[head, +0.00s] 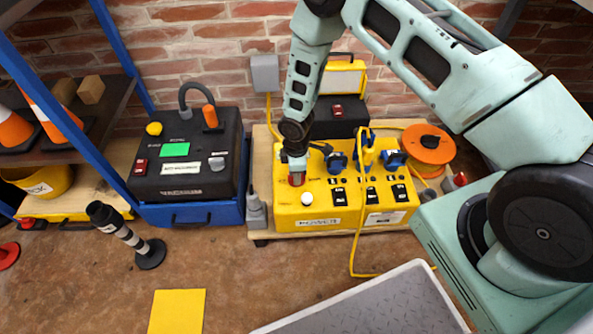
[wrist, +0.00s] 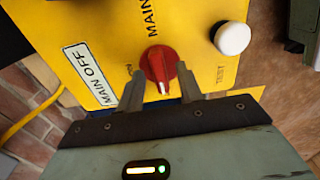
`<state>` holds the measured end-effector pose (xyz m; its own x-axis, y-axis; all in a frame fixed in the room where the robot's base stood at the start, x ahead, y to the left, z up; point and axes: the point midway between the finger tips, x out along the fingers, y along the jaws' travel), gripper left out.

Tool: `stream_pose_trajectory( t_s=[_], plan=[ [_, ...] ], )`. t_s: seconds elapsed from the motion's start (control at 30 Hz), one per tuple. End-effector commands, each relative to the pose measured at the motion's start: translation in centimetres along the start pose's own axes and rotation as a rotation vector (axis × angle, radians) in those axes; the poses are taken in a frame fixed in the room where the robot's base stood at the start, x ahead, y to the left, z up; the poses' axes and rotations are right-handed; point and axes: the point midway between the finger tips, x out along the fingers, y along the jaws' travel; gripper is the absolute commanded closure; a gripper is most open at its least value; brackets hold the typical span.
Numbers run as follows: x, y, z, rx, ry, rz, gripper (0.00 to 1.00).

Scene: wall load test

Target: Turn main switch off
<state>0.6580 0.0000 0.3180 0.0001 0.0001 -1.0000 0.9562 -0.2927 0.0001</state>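The red main switch (wrist: 158,60) is a round knob on the face of a yellow box (head: 325,209). A pale pointer mark on the knob points down the wrist picture, towards my gripper. My gripper (wrist: 160,72) is open, with one finger on each side of the knob's lower part. Small gaps seem to show between fingers and knob; contact is hard to tell. In the head view my gripper (head: 296,167) is above the switch (head: 296,180), which it partly hides. A "MAIN OFF" label (wrist: 88,75) is left of the knob in the wrist view.
A white button (wrist: 232,38) marked "TEST" is close to the right of the knob. Blue plugs (head: 337,161) and an orange cable reel (head: 428,145) are right of the switch. A yellow cable (head: 357,245) hangs over the box front. A black case (head: 187,165) stands left.

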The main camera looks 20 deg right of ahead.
Motion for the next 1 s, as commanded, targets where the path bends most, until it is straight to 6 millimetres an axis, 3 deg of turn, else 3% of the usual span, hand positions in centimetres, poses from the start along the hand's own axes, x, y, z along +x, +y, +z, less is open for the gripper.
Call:
stream_pose_trajectory(
  t_s=[0.2, 0.37, 0.8, 1.0],
  plan=[
    [-0.2, 0.0, 0.0, 0.001, 0.000, 0.000, 0.64],
    [-2.0, 0.1, 0.0, 0.002, 0.001, 0.001, 0.64],
    [-12.2, 0.1, 0.0, 0.002, 0.001, 0.002, 0.64],
    [-15.7, 0.1, 0.0, 0.002, 0.001, 0.002, 0.64]
  ],
)
